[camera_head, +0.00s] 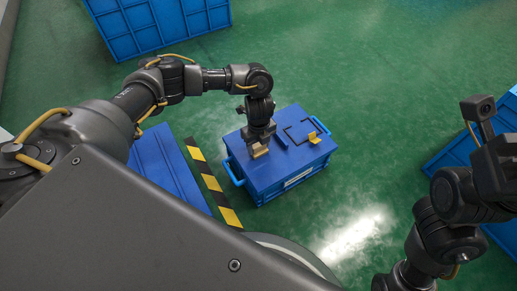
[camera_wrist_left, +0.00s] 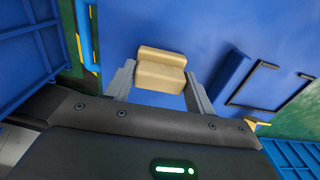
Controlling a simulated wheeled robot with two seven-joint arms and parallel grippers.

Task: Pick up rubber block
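In the left wrist view the block (camera_wrist_left: 160,70) has a stepped shape. My left gripper (camera_head: 258,143) points down over it, and its grey fingers stand on either side of the block in the wrist view (camera_wrist_left: 160,80). The fingertips are at or very close to its sides, and I cannot tell whether they press on it. Part of the block is hidden by the gripper in the head view. My right arm shows at the right edge, with its fingers out of view.
The blue box (camera_head: 290,184) has handles, a raised blue bar, a black outlined frame (camera_head: 304,131) and a yellow piece (camera_head: 314,138) on its lid. A yellow-black striped edge (camera_head: 208,180) lies to its left. Other blue crates (camera_head: 160,25) stand around. Green floor is clear behind.

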